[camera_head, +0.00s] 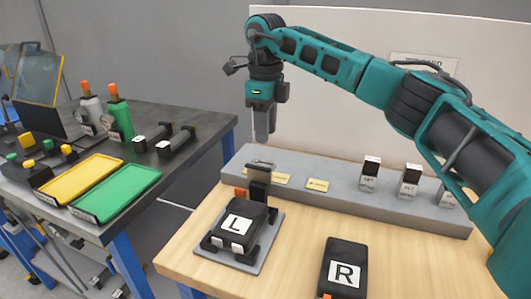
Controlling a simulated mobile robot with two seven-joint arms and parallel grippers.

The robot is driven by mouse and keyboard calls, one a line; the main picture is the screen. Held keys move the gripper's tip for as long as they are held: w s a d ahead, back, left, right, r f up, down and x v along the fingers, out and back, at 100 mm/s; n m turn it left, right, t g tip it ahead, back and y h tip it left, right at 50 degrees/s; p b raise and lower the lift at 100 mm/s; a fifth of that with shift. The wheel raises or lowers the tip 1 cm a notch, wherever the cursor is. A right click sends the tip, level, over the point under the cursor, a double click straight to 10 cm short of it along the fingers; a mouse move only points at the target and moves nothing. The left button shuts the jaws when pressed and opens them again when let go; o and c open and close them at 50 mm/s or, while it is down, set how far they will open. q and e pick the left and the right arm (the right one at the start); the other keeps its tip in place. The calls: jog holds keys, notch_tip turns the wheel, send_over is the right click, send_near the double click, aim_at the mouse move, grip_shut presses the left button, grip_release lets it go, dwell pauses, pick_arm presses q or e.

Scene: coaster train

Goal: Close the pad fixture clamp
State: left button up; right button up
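The pad fixture (264,255) is a grey plate on the wooden table, with black brackets around a black pad marked L (237,224). At its back stands a dark upright part with a grey top, which looks like the clamp (259,178); an orange piece (240,192) shows at its left. The upright part looks raised, not lying over the pad. My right gripper (263,138) points down above and behind the fixture, apart from it. Its fingers overlap in this view, so their opening is hidden. I see nothing held in it. My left gripper is not in view.
A black pad marked R (343,268) lies right of the fixture. A grey raised ledge (335,203) along the back carries labels and several small blocks. A dark table at left holds yellow (83,178) and green (117,192) trays, bottles and tools.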

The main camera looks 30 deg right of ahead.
aim_at(262, 169)
notch_tip(262, 169, down, 7)
jog(key=shift+r, duration=0.1)
dwell(0.3)
grip_shut()
